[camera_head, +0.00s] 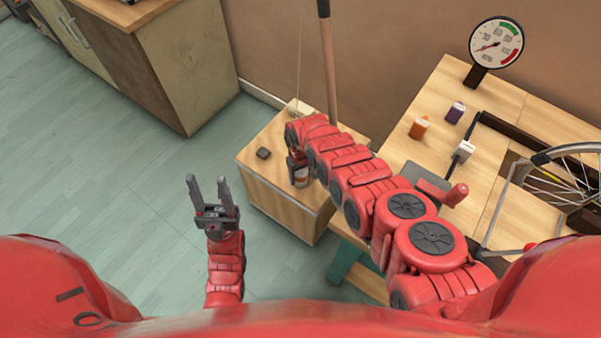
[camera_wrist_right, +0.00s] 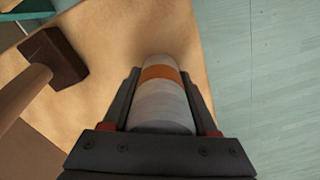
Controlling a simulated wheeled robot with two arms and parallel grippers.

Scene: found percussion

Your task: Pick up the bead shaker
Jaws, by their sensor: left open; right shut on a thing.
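The bead shaker (camera_wrist_right: 160,97) is a pale cylinder with an orange band, seen in the right wrist view. My right gripper (camera_wrist_right: 162,112) is shut on it, with one dark finger along each side. In the head view the shaker (camera_head: 300,175) shows partly below my right gripper (camera_head: 293,158), over the small wooden cabinet (camera_head: 262,183); the rest is hidden by the gripper and arm. I cannot tell whether it touches the cabinet top. My left gripper (camera_head: 222,188) is open and empty, above the floor to the left of the cabinet.
The workbench (camera_head: 489,160) at right holds an orange container (camera_head: 418,127), a purple container (camera_head: 455,112), a gauge (camera_head: 495,45) and a bicycle wheel (camera_head: 567,178).

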